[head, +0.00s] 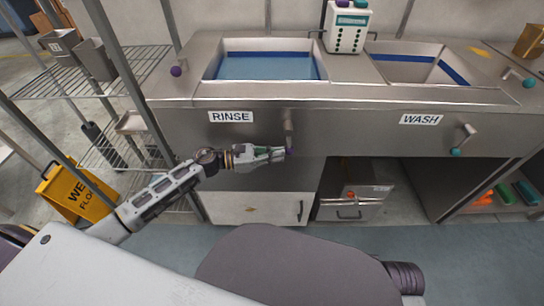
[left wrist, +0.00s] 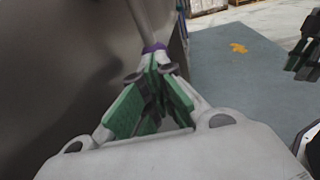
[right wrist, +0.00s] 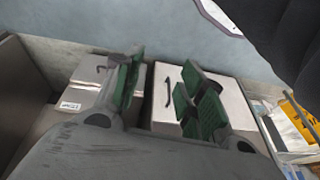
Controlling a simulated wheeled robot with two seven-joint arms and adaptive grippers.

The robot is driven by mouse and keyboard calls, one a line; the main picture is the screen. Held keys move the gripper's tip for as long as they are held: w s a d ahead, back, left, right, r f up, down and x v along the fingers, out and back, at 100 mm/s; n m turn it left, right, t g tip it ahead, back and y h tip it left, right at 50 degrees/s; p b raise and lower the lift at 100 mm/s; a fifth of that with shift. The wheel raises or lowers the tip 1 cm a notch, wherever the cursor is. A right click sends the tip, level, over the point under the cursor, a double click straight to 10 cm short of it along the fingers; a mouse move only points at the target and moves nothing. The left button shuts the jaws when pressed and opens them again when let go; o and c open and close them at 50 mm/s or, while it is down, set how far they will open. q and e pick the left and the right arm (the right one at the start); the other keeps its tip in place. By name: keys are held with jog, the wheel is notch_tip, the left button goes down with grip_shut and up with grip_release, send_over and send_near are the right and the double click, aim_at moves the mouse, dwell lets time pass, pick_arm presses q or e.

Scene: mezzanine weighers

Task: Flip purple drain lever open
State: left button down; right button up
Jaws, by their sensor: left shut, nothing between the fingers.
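The purple drain lever (head: 289,128) hangs down on the steel front under the rinse basin, right of the RINSE label. Its grey shaft points down and ends in a purple tip, which shows in the left wrist view (left wrist: 153,48). My left gripper (head: 283,154) is shut and empty. Its fingertips (left wrist: 156,66) are right at the purple tip; I cannot tell whether they touch it. My right gripper (right wrist: 165,85) is open and empty, facing the cabinet fronts below the sink. It is out of the head view.
A teal-tipped lever (head: 463,139) is on the WASH side. A purple knob (head: 176,71) sits at the rinse basin's left. A white cabinet (head: 245,208) and steel box (head: 352,203) are under the sink.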

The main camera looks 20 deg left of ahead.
pick_arm(q)
jog(key=d+b, duration=0.1)
jog(key=b, duration=0.1)
jog(key=d+h+b, duration=0.1)
jog(key=b, duration=0.2)
jog(key=w+d+t+h+b, duration=0.1)
jog(key=b, duration=0.1)
jog(key=shift+f, duration=0.35)
jog(key=shift+d+b, duration=0.5)
jog(key=shift+b, duration=0.05)
jog(key=shift+w+d+r, duration=0.3)
jog(key=shift+d+r, duration=0.25)
jog(key=shift+d, duration=0.5)
jog(key=shift+w+d+r, duration=0.35)
jog(key=shift+d+r, duration=0.2)
jog(key=shift+d, duration=0.45)
jog(key=shift+w+d+r, duration=0.3)
jog(key=shift+d+r, duration=0.25)
jog(key=shift+d, duration=0.5)
pick_arm(e)
jog(key=a+f+t+y, duration=0.1)
jog(key=a+f, duration=0.1)
jog(key=f, duration=0.4)
jog(key=w+a+f+m+t+y, duration=0.1)
jog(key=a+f+t, duration=0.1)
jog(key=f, duration=0.5)
jog(key=shift+w+f+y, duration=0.15)
jog(key=shift+w+y, duration=0.15)
